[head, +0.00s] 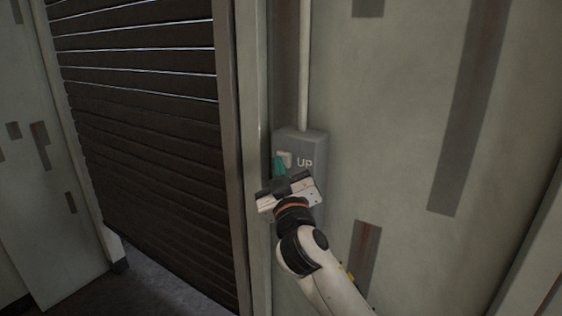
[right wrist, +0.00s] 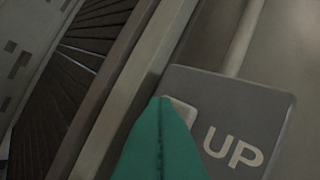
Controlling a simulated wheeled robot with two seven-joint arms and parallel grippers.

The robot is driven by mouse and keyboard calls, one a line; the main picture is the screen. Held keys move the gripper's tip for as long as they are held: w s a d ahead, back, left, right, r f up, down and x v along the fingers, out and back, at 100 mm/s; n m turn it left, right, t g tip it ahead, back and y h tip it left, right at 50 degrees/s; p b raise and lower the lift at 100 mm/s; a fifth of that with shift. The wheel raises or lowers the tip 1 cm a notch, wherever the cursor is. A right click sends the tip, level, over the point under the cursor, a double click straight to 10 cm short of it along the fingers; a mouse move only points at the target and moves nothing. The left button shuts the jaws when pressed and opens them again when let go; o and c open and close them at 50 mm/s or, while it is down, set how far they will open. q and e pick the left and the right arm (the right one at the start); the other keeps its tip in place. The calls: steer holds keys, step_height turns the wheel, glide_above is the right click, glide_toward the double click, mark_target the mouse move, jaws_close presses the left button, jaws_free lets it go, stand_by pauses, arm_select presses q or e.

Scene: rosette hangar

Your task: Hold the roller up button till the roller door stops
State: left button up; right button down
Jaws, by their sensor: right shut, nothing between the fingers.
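The roller door (head: 150,130) is a dark slatted shutter on the left, with thin bright lines between its upper slats. It also shows in the right wrist view (right wrist: 85,75). A grey control box marked UP (head: 313,145) is on the wall right of the door frame. Its pale up button (head: 286,157) is partly hidden behind my fingertips. My right gripper (head: 279,166) is shut and empty, its teal fingertips at the button. In the right wrist view the teal tip (right wrist: 165,103) overlaps the button (right wrist: 185,112); I cannot tell whether it is pressed in. My left gripper is out of view.
A pale conduit (head: 304,65) runs up the wall from the box. The door frame post (head: 229,120) stands close left of the box. The wall (head: 400,130) to the right is flat and clear. Dark floor (head: 135,285) shows below the door's lower edge.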

steer(key=shift+s, duration=0.1)
stand_by(0.8)
steer(key=shift+s+a, duration=0.5)
steer(key=shift+s, duration=0.1)
steer(key=s+a, duration=0.1)
steer(key=s, duration=0.1)
steer(key=s+a, duration=0.2)
stand_by(0.4)
